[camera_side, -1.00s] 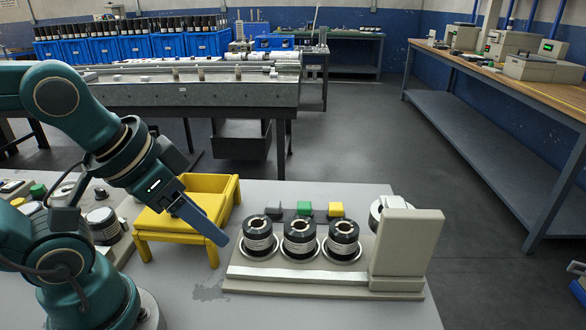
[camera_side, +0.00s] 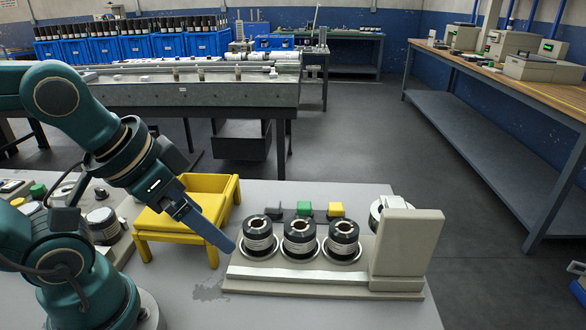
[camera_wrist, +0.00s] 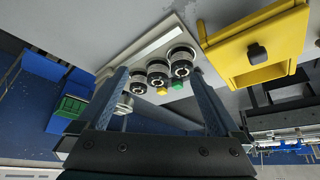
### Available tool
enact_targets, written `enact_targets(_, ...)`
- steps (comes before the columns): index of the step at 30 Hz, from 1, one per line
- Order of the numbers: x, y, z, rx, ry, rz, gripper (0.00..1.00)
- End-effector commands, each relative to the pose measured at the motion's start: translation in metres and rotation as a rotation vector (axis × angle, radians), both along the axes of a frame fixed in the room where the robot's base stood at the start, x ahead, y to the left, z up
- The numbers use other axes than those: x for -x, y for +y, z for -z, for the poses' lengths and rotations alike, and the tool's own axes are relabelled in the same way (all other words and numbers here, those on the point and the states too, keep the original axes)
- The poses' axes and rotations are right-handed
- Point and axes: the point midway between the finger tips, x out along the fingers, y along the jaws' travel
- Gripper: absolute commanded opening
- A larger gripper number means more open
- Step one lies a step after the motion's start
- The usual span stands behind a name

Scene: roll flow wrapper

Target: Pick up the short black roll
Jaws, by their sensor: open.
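Three black rolls with pale label bands stand upright in a row on a light grey base: a left one (camera_side: 258,240), a middle one (camera_side: 299,242) and a right one (camera_side: 343,243). They look nearly alike, and I cannot tell for sure which is the short one. My gripper (camera_side: 229,246) is just left of the left roll in the side view, pointing down and right, touching none that I can see. In the wrist view my gripper (camera_wrist: 160,71) is open and empty, with the rolls showing beyond and between its fingers.
A yellow tray stand (camera_side: 190,225) is left of the rolls, close behind my gripper. A beige upright block (camera_side: 408,245) stands at the base's right end. The grey table (camera_side: 330,312) is clear in front.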

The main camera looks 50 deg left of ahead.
Motion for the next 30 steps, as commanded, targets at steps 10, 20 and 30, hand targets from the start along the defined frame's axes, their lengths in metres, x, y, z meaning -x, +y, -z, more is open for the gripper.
enact_targets(10,-0.017,0.000,-0.025,0.017,-0.016,-0.032,1.00)
enact_targets(20,-0.086,0.001,-0.043,0.039,0.111,-0.085,1.00)
enact_targets(30,-0.160,0.002,0.004,0.044,0.300,-0.129,1.00)
